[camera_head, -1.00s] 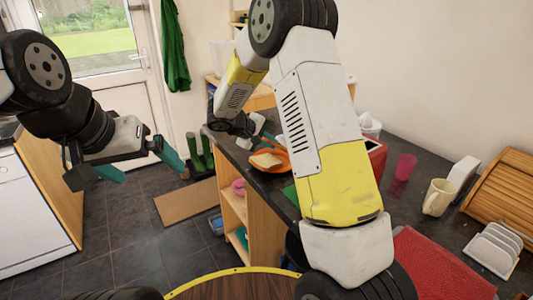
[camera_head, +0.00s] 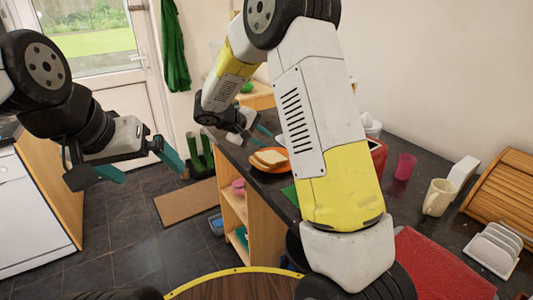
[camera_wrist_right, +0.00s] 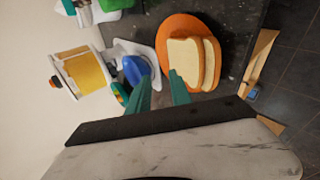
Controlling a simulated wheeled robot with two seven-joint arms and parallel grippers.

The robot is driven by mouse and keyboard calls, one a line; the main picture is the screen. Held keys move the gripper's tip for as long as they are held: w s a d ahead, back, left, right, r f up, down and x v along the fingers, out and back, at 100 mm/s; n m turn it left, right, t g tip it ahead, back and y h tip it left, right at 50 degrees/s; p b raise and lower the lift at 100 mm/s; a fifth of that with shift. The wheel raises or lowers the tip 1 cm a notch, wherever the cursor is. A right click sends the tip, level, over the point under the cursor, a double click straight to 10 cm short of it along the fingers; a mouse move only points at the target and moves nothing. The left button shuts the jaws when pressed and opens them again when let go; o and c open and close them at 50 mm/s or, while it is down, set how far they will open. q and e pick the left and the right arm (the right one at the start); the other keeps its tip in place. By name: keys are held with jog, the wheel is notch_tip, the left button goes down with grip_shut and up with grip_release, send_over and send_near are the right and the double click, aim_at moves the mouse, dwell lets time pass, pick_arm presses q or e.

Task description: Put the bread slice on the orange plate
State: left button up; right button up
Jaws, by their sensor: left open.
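The orange plate (camera_head: 287,168) lies on the dark counter near its left edge, and also shows in the right wrist view (camera_wrist_right: 178,25). Bread (camera_head: 271,157) rests on the plate; the right wrist view shows what look like two overlapping slices (camera_wrist_right: 186,62), flat on it. My right gripper (camera_head: 259,137) is just above and beside the plate. Its teal fingers (camera_wrist_right: 160,92) are apart with nothing between them, and the bread lies just beyond the fingertips. My left gripper (camera_head: 152,170) is open and empty over the floor, left of the counter.
In the right wrist view, a blue item (camera_wrist_right: 136,69) on a white piece and a yellow-and-white box (camera_wrist_right: 82,72) stand beside the plate. A pink cup (camera_head: 405,167), cream mug (camera_head: 438,197), white rack (camera_head: 492,248) and wooden bread bin (camera_head: 505,190) stand farther right on the counter.

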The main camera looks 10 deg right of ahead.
jog(key=v, duration=0.3)
jog(key=shift+s+a+r, duration=0.15)
jog(key=shift+a+r, duration=0.05)
notch_tip(320, 180, up, 8)
jog(key=s+a, duration=0.1)
jog(key=a, duration=0.1)
jog(key=s+d+r+m+g+y, duration=0.1)
jog(key=s+d+y, duration=0.1)
jog(key=s+d, duration=0.35)
jog(key=s+d+r+m+g+y, duration=0.1)
jog(key=s+d+m+y, duration=0.15)
jog(key=s, duration=0.65)
jog(key=s+a+m+t+y, duration=0.2)
jog(key=s+y, duration=0.4)
jog(key=s, duration=0.8)
jog(key=shift+s+r+m+t, duration=0.3)
jog(key=shift+r+m, duration=0.05)
jog(key=shift+r, duration=0.1)
